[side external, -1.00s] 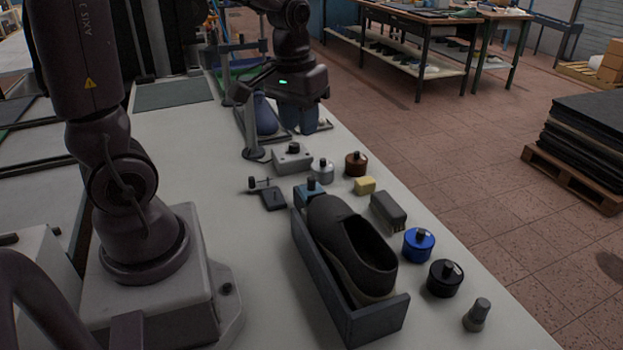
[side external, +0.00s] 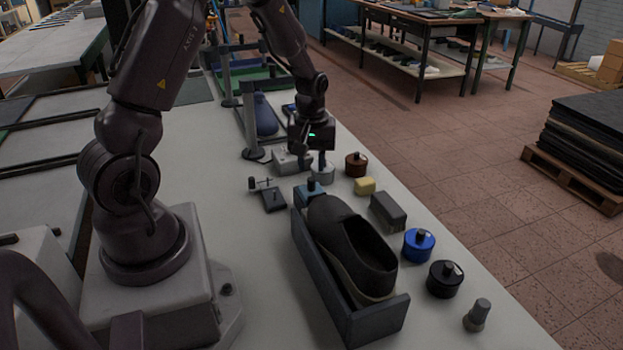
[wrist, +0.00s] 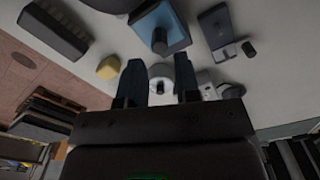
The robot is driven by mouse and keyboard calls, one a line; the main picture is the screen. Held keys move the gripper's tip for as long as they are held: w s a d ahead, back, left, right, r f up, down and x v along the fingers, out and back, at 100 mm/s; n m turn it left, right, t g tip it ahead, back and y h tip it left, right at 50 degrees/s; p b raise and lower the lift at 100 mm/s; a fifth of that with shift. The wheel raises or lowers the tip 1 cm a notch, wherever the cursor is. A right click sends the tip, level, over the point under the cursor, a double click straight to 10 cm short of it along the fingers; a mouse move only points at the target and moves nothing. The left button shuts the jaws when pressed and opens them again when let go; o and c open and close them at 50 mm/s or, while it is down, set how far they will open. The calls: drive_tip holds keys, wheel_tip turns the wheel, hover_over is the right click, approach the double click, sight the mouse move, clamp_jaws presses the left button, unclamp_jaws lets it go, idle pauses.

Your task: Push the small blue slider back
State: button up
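A small blue box with a dark upright knob (side external: 310,193) stands on the white table behind the shoe tray. It is the only small blue piece that looks like a slider. It also shows at the top of the wrist view (wrist: 168,28). My gripper (side external: 312,168) is above the table, a little beyond the blue box and apart from it. In the wrist view my gripper (wrist: 159,88) has its two fingers apart. A light grey round jar (wrist: 162,73) appears between the fingertips; whether they touch it cannot be told.
A dark shoe (side external: 350,240) lies in a grey-blue tray (side external: 378,322) in front. A grey box (side external: 284,164), brown jar (side external: 356,164), yellow block (side external: 364,186), dark block (side external: 388,211), blue jar (side external: 418,250) and black jar (side external: 444,286) stand around. A dark plate (side external: 273,200) lies left.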

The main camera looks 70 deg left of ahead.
sight(311, 178)
wheel_tip(311, 178, down, 5)
idle(0.3)
